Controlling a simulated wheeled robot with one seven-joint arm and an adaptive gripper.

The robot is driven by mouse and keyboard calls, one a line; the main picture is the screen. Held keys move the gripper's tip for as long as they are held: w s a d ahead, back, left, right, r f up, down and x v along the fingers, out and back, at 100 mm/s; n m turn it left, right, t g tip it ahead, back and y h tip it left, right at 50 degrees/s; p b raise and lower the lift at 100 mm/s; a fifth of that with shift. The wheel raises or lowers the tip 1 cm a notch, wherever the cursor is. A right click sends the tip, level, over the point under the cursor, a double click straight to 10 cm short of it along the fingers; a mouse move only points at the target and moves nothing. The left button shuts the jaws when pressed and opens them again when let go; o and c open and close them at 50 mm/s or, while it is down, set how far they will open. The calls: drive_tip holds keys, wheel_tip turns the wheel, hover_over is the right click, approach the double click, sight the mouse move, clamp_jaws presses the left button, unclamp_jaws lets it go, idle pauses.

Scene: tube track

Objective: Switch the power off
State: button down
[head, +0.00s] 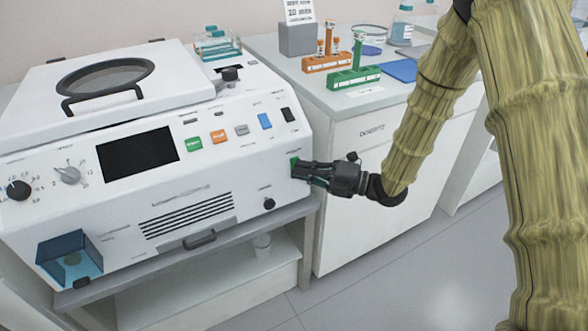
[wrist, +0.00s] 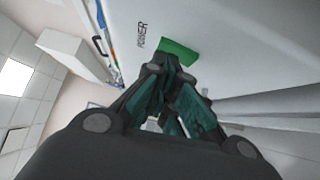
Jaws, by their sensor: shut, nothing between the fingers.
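The white bench machine (head: 170,215) stands at the left, with a lidded top and a control panel. A green power switch (head: 294,160) sits at the right end of its front panel. In the wrist view the green switch (wrist: 181,50) shows beside the printed word POWER. My gripper (head: 299,171) is shut and empty, its fingertips right at the switch and covering its lower part. In the wrist view the fingertips (wrist: 163,64) come together at the green edge. I cannot tell whether they touch it, or which way the switch is set.
The panel also has a dark screen (head: 138,153), knobs, several coloured buttons and a black rocker (head: 288,114). A white cabinet (head: 365,170) stands close on the right, with orange (head: 327,62) and green (head: 354,77) tube racks on top. Open floor lies in front.

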drive_tip(key=s+d+r, duration=0.1)
drive_tip(key=s+d, duration=0.5)
drive_tip(key=d, duration=0.5)
drive_tip(key=shift+s+d+r, duration=0.15)
drive_tip(key=shift+s+r, duration=0.05)
drive_tip(key=shift+s, duration=0.2)
drive_tip(key=shift+f, duration=0.1)
